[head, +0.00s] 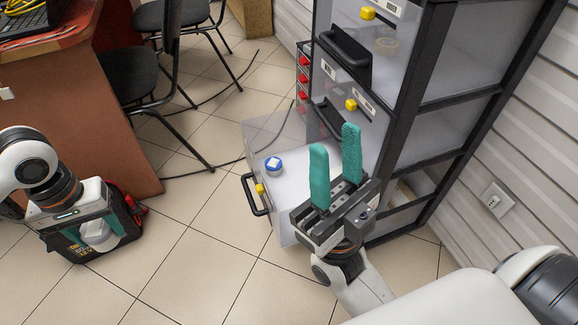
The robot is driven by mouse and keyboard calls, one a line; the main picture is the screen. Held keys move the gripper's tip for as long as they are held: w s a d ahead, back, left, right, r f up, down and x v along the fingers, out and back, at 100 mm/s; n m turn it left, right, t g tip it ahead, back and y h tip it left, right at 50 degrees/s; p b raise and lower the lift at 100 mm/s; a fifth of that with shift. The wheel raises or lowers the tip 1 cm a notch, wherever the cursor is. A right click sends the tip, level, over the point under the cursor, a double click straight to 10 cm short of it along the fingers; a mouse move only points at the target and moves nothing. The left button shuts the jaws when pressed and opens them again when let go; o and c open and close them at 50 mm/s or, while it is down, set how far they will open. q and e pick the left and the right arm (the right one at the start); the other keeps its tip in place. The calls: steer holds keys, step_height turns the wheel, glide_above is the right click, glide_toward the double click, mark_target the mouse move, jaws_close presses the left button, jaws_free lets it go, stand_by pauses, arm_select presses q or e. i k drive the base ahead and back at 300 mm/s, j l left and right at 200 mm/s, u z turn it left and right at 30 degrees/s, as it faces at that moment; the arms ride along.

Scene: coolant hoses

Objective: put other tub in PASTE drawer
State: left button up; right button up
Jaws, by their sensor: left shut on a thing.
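A small white tub with a blue rim (274,166) sits inside the pulled-out lower drawer (290,128), toward its left side. Drawer labels are too small to read, so I cannot tell which is PASTE.
The dark-framed drawer cabinet (408,75) stands against the ribbed wall, with black handles and yellow tags. Small red-fronted bins (303,77) stand beside it. A brown desk (75,110), black chairs (140,75) and a cable (200,172) are at left. Tiled floor is clear in front.

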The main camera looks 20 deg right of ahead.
mark_target(287, 197)
steer(key=i+j+z, duration=0.1)
steer(key=i+z, duration=0.25)
steer(key=i+j+z, duration=0.15)
steer(key=z, duration=0.2)
steer(key=i+j+z, duration=0.3)
steer(key=k+z, duration=0.1)
steer(key=z, duration=0.7)
